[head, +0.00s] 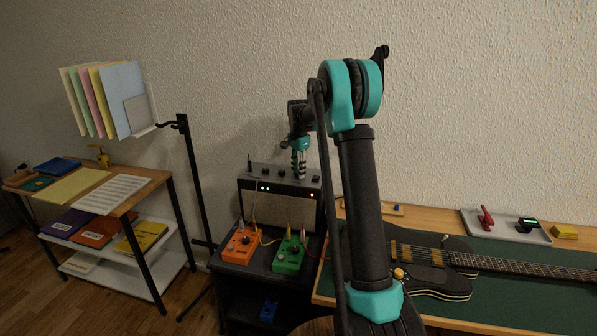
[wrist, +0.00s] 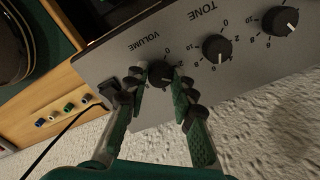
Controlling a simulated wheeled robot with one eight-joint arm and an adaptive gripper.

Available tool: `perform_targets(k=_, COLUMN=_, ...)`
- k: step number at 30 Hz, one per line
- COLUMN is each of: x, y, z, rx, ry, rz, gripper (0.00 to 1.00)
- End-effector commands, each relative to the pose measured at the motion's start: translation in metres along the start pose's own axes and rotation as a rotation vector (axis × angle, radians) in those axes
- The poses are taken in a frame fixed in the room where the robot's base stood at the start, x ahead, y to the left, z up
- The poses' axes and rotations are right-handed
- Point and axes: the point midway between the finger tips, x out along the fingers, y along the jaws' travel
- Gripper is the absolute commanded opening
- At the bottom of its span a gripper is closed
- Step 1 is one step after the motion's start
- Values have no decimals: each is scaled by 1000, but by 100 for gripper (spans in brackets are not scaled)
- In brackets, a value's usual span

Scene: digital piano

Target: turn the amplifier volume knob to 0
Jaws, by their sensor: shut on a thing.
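The amplifier (head: 255,208) stands on a dark stand in the middle of the head view. Its grey control panel (wrist: 122,55) fills the upper part of the wrist view. The black volume knob (wrist: 160,71) sits below the printed word VOLUME. My gripper (wrist: 160,84) has one green-padded finger on each side of this knob and is shut on it. The knob's pointer cannot be made out clearly between the fingers. In the head view my gripper (head: 299,172) reaches down to the amplifier's top, and the knob there is too small to tell.
The tone knob (wrist: 217,48) and another knob (wrist: 278,20) are close beside the volume knob. A black cable (wrist: 62,132) plugs in near the left finger. An orange pedal (head: 240,246) and a green pedal (head: 288,257) stand before the amplifier. A guitar (head: 430,262) lies at right.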

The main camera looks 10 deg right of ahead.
Motion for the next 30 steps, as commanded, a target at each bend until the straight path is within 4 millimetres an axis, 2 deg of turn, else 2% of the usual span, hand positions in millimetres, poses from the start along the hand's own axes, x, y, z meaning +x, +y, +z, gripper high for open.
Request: perform_targets(k=30, x=0, y=0, z=0, rx=-964, ry=1, rz=-1, gripper=0)
